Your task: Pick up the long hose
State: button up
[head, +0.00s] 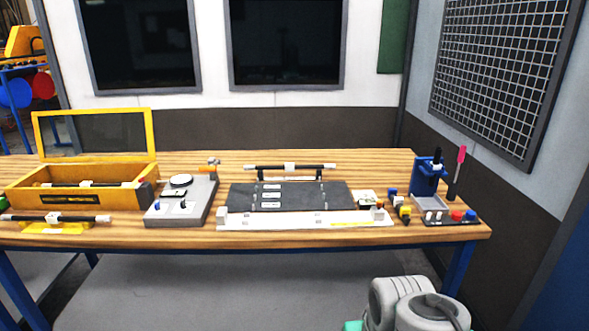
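Several dark, slim, hose-like pieces with white middles lie on the wooden workbench (330,235), and I cannot tell for sure which is the long hose. One dark piece (262,168) lies level on a raised black holder (320,174) at the back middle. Another dark piece (80,218) rests across a yellow stand (70,228) at the front left. A third dark piece (62,184) lies inside the open yellow case (95,198), partly hidden by its front wall. My gripper is not in view; only grey arm links of mine show at the lower right.
A grey device (180,200) stands right of the case. A black panel (330,196) and a white strip (290,221) lie mid-bench. A blue holder (427,178), a pink-topped tool (461,156) and small parts crowd the right end. The front edge has narrow bare strips.

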aim_at(288, 167)
jog(key=u, duration=0.4)
jog(key=i, duration=2)
jog(key=z, duration=0.4)
